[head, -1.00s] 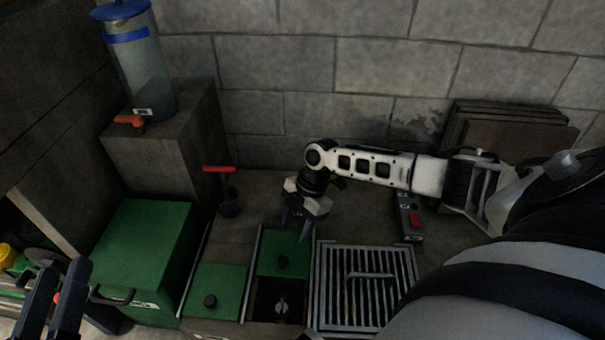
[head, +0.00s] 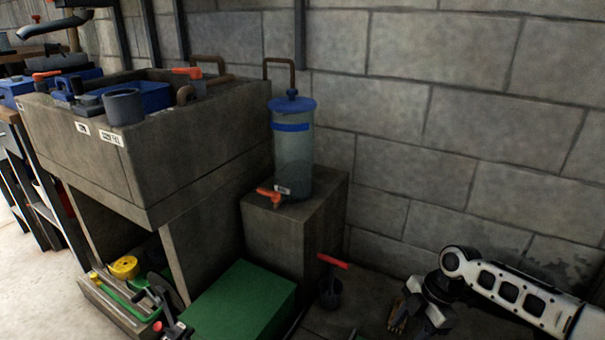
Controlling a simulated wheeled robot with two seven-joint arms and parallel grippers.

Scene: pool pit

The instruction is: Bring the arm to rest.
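My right arm comes in from the right at the lower edge, white with dark joints. Its gripper (head: 412,318) hangs low over the floor near the wall, close to the bottom edge of the picture. A small tan patch shows at its fingers; I cannot tell whether it is held or lies behind. Whether the fingers are open or shut is unclear. My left gripper cannot be made out in this view.
A green box (head: 240,301) stands left of my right gripper, with a red-handled dark cup (head: 330,292) between them. A blue-lidded clear cylinder (head: 292,155) stands on a concrete block (head: 290,235). A concrete sink (head: 165,155) is at left; the block wall closes the back.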

